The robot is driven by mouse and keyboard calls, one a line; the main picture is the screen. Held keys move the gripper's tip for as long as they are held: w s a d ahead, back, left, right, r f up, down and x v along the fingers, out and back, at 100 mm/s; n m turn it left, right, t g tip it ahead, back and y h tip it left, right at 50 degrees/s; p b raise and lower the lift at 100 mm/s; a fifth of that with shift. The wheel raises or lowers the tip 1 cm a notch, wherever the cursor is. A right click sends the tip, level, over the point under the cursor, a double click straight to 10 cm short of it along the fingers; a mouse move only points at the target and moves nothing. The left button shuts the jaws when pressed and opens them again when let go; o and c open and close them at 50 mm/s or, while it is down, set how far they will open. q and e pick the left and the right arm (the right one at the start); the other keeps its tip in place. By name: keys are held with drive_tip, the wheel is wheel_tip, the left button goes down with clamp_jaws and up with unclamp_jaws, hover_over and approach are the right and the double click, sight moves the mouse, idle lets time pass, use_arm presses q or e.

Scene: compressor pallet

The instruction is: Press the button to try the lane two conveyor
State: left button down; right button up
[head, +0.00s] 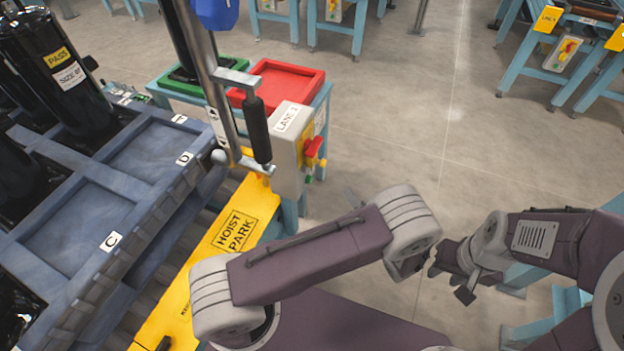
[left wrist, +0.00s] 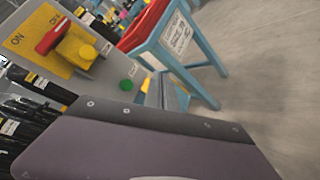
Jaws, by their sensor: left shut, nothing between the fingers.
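A grey control box (head: 290,150) stands at the end of the teal conveyor frame, with a lane label on top whose number I cannot read surely. Its side carries a red switch handle (head: 313,148) on a yellow plate and a green button (head: 309,179). In the left wrist view the red handle (left wrist: 52,36), a yellow knob and the green button (left wrist: 126,85) show. My left gripper (head: 353,197) is mostly hidden behind my forearm; its grey shut fingers (left wrist: 166,95) are right of the green button, apparently apart from it. My right gripper (head: 452,278) appears open and empty.
A yellow hoist park plate (head: 232,232) lies left of my left arm, with a hoist post and black handle (head: 257,130) above. A red tray (head: 280,82) and a green tray (head: 200,88) sit behind the box. A compressor pallet (head: 75,225) fills the left.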

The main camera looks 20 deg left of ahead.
use_arm(q)
drive_tip(key=a+p, duration=0.1)
drive_tip(key=a, duration=0.7)
drive_tip(key=shift+a, duration=0.15)
drive_tip(key=shift+w, duration=0.1)
drive_tip(key=shift+a, duration=0.1)
idle(1.6)
drive_tip(key=shift+a+p, duration=0.3)
drive_tip(key=shift+a, duration=0.05)
drive_tip(key=shift+a, duration=0.5)
idle(0.8)
drive_tip(key=shift+d, duration=0.9)
drive_tip(key=shift+d, duration=2.55)
